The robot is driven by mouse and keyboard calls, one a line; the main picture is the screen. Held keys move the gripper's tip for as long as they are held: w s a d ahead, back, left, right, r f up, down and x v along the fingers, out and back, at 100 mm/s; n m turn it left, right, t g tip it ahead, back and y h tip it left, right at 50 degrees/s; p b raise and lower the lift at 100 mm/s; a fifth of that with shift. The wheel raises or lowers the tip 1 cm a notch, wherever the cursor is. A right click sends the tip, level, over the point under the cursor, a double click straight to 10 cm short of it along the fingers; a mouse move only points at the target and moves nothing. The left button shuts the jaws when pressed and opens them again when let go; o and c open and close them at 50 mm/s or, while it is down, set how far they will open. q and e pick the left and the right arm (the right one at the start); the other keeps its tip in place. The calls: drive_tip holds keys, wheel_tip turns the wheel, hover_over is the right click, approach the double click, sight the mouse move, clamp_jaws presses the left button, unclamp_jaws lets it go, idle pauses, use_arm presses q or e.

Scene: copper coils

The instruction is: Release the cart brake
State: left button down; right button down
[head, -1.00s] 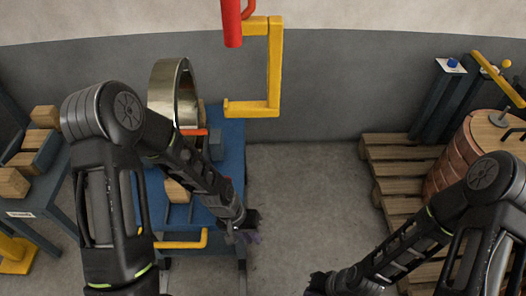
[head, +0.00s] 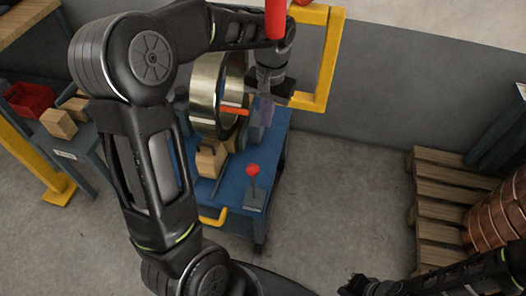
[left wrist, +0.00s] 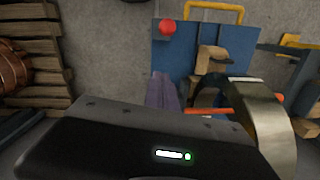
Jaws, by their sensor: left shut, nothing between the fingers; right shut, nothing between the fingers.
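The blue cart (head: 229,188) stands left of centre with a yellow handle (head: 213,217) at its near end. A lever with a red knob (head: 253,170) stands upright on the cart's near right corner. The knob also shows in the left wrist view (left wrist: 167,27), beyond my fingers. My left gripper (head: 267,108) points down beside the shiny metal coil (head: 207,97), behind the lever and apart from it. Its fingers (left wrist: 163,88) are shut and empty. My right gripper (head: 352,286) is low at the bottom edge, shut and far from the cart.
The coil stands on the cart among wooden blocks (head: 210,160), with an orange bar (head: 233,111) at it. A wooden pallet (head: 440,200) with a copper coil (head: 495,225) is at right. Floor between is clear.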

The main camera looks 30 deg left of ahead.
use_arm(q)
drive_tip(key=shift+f, duration=0.1)
drive_tip(key=s+f+p, duration=0.1)
drive_tip(key=s+f, duration=0.3)
drive_tip(key=f, duration=0.6)
drive_tip(key=shift+s+f, duration=0.3)
drive_tip(key=shift+f, duration=0.05)
use_arm(e)
drive_tip(key=shift+r, duration=0.55)
use_arm(q)
drive_tip(key=shift+d, duration=0.15)
use_arm(e)
drive_tip(key=shift+s+f, duration=0.1)
drive_tip(key=shift+f, duration=0.05)
